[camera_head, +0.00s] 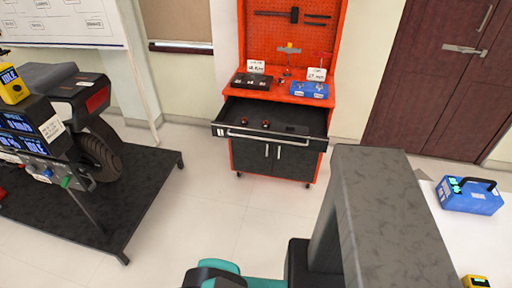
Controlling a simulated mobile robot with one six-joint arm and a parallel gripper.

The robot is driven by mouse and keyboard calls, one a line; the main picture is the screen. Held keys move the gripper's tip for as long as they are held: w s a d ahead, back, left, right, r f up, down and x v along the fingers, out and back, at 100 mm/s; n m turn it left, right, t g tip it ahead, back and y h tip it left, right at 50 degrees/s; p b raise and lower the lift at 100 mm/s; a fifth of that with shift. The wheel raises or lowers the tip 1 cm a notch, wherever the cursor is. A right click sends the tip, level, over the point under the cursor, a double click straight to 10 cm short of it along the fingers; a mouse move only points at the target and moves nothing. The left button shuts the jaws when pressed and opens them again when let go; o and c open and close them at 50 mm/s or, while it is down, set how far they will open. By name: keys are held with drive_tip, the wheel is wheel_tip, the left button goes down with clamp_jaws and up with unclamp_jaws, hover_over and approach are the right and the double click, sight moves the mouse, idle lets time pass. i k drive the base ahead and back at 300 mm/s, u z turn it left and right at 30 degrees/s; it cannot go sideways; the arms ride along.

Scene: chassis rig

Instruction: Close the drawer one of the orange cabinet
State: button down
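The orange cabinet (229,85) stands at the back against the wall, with an orange pegboard above its worktop. Its top drawer (235,134) is pulled out toward me, with a dark interior and a light bar handle (268,137) along its front. Small reddish items and a dark flat item lie inside the drawer. Dark double doors (256,157) below the drawer look shut.
A dark platform (150,195) carrying a motorcycle (95,140) and a display unit stands at left. A white table (470,235) with a blue device (470,196) is at right. Pale floor (225,225) lies clear before the cabinet. Brown doors (430,80) stand at the back right.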

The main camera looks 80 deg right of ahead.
sight(303, 127)
drive_tip(key=z, duration=0.55)
drive_tip(key=k, duration=0.55)
drive_tip(key=z, duration=0.35)
drive_tip(key=i, duration=0.6)
drive_tip(key=u, duration=0.05)
